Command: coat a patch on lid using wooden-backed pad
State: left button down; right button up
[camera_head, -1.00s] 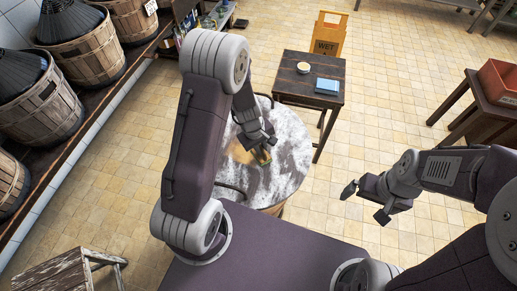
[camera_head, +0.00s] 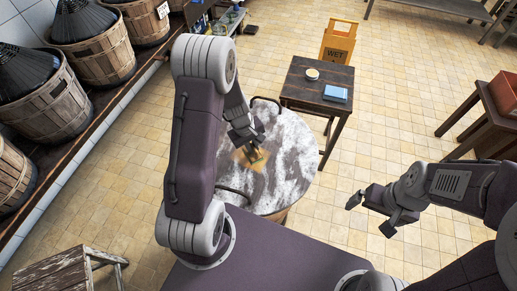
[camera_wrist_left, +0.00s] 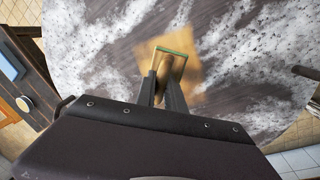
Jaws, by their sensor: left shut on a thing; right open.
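The lid (camera_head: 292,188) is a round grey-and-white mottled disc with dark handles at its edge, below the middle of the head view. My left gripper (camera_head: 248,146) is shut on the wooden-backed pad (camera_head: 256,158) over the lid's left part. In the left wrist view the pad (camera_wrist_left: 172,64) shows a wooden back and a green edge between the fingertips. A tan, soft-edged patch (camera_wrist_left: 196,72) lies on the lid around the pad. I cannot tell whether the pad touches the surface. My right gripper (camera_head: 372,212) is open and empty over the floor, right of the lid.
A dark wooden table (camera_head: 312,90) with a round tin (camera_head: 312,74) and a blue item (camera_head: 335,93) stands behind the lid. A yellow wet-floor sign (camera_head: 338,42) is behind it. Basketed demijohns (camera_head: 50,90) line the left shelf. A stool (camera_head: 70,272) stands front left.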

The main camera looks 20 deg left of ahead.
pick_arm(q)
jog(key=shift+a, duration=0.4)
